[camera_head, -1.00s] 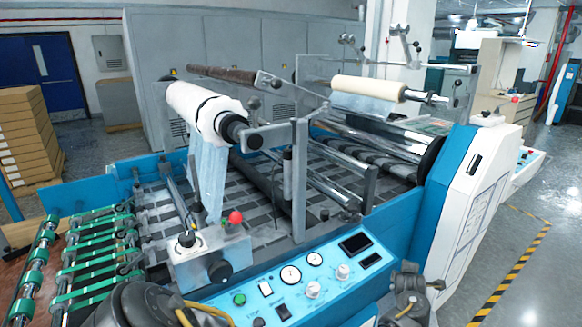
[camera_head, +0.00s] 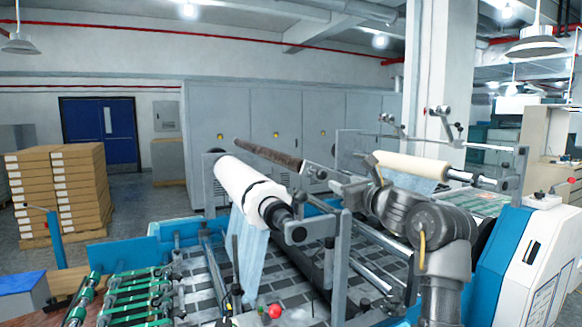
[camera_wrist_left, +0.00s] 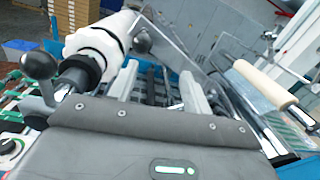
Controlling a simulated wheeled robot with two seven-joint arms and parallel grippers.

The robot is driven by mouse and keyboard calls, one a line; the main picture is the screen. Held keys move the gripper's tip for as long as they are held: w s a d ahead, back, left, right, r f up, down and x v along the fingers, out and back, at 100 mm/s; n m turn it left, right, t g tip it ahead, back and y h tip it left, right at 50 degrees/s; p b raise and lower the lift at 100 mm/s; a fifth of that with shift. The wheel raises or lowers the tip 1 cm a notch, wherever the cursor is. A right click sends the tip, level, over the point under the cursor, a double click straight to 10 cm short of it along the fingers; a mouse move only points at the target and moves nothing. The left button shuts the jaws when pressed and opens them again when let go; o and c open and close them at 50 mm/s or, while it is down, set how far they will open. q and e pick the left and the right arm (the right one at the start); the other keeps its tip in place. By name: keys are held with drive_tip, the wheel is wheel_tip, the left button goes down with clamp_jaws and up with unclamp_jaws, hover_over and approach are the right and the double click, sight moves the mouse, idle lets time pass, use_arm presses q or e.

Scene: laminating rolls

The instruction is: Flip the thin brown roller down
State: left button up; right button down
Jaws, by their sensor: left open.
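The thin brown roller (camera_head: 268,152) is a dark brown bar, slightly tilted, raised behind the large white film roll (camera_head: 250,190) in the head view. Its right end meets a metal bracket (camera_head: 312,169). My left gripper (camera_head: 342,182) is near this bracket in the picture, to the right of the roller's end. It is open, and I see nothing held in it. Whether it touches the bracket cannot be told. The wrist view shows the white roll (camera_wrist_left: 100,42) at upper left, but I cannot make out the brown roller there. My right gripper is not in view.
A cream roll (camera_head: 408,165) on a shaft lies right of my left gripper, behind my arm. Upright metal plates (camera_head: 342,255) stand close below the gripper. A red knob (camera_head: 274,311) is at the front. Stacked boxes (camera_head: 60,190) stand far left.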

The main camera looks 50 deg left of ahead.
sight(315, 172)
use_arm(q)
drive_tip(key=shift+s+a+r+n+g, duration=0.3)
drive_tip(key=shift+s+a+r+n, duration=0.1)
drive_tip(key=shift+s, duration=0.2)
drive_tip(key=shift+s+a+r+n+g, duration=0.3)
drive_tip(key=shift+s+n, duration=0.1)
drive_tip(key=shift+s, duration=0.15)
drive_tip(key=p+x, duration=0.6)
drive_tip(key=x, duration=0.3)
drive_tip(key=shift+a, duration=0.3)
drive_tip(key=shift+w+a+f+p, duration=0.1)
drive_tip(key=shift+w+a+p, duration=0.05)
drive_tip(key=shift+a+p, duration=0.3)
drive_tip(key=shift+c, duration=0.6)
clamp_jaws()
